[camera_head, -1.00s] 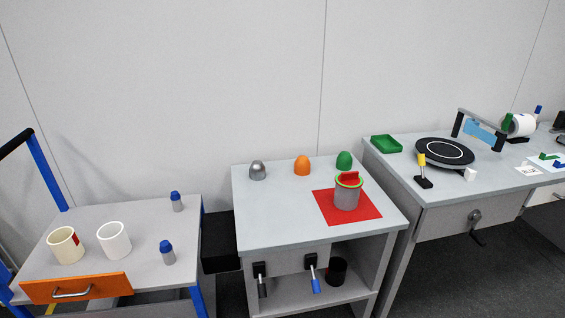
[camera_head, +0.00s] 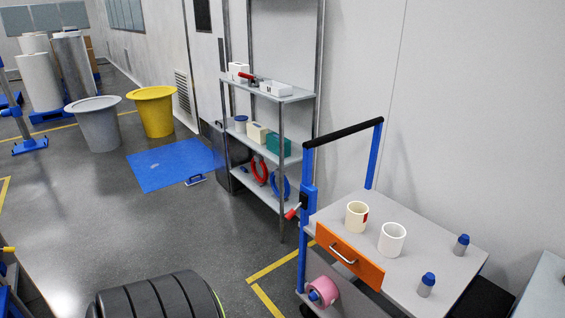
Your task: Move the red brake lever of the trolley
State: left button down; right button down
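The trolley (camera_head: 415,258) stands at the right, with blue posts, a black push handle (camera_head: 343,132) and a grey top. Its brake lever (camera_head: 292,213) has a red tip and sits on a dark mount on the near-left blue post, pointing out to the left and slightly down. Neither of my grippers is in view.
Two mugs (camera_head: 357,216) (camera_head: 392,239) and two blue-capped bottles stand on the trolley top, above an orange drawer (camera_head: 348,257). A pink roll (camera_head: 321,291) sits below. A shelf rack (camera_head: 268,90) is behind. A black ribbed tyre (camera_head: 158,298) lies in front. Floor left of the trolley is open.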

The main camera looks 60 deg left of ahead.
aim_at(292, 213)
jog(key=u, duration=1.75)
